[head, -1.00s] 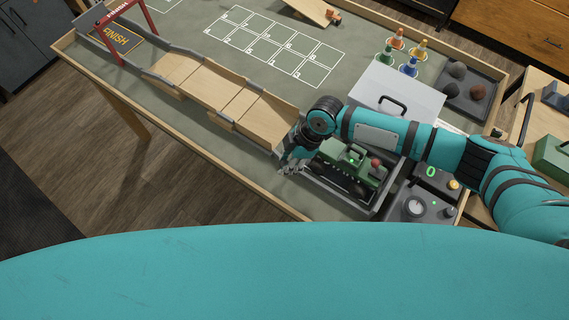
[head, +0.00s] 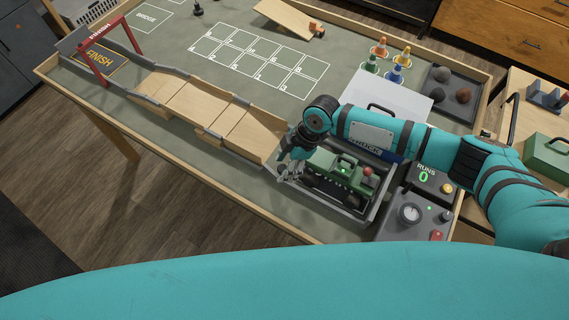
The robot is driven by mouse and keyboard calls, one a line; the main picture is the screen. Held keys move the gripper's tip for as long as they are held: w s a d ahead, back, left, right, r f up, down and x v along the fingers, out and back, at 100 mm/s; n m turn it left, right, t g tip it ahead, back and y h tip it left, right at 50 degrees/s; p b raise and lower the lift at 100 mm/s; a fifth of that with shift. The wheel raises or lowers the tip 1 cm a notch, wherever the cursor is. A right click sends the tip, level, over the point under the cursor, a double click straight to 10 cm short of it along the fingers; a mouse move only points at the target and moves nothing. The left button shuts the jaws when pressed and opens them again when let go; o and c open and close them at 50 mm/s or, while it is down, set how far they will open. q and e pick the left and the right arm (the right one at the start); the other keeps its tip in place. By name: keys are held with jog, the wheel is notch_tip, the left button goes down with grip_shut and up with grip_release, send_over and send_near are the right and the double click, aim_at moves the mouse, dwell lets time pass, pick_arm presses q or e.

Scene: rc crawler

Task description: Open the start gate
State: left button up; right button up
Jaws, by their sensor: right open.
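My right gripper (head: 290,172) is open, fingers pointing down, at the left end of the grey start tray (head: 372,213), where it meets the wooden track. A green crawler (head: 338,172) with a red knob sits in the tray, just right of the gripper. The start gate cannot be made out; my wrist and gripper cover the place between the tray and the track. The wooden track (head: 200,103) runs up left to the red finish arch (head: 92,55). My left gripper is not in view.
A white lidded box (head: 390,100) stands behind my right forearm. A control box with a dial (head: 410,214) and a runs counter (head: 423,175) reading 0 stand right of the tray. Several cones (head: 398,66) and a stone tray (head: 470,95) are farther back. A grid (head: 260,60) marks clear mat.

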jog(key=v, duration=1.2)
jog(key=shift+a, duration=0.15)
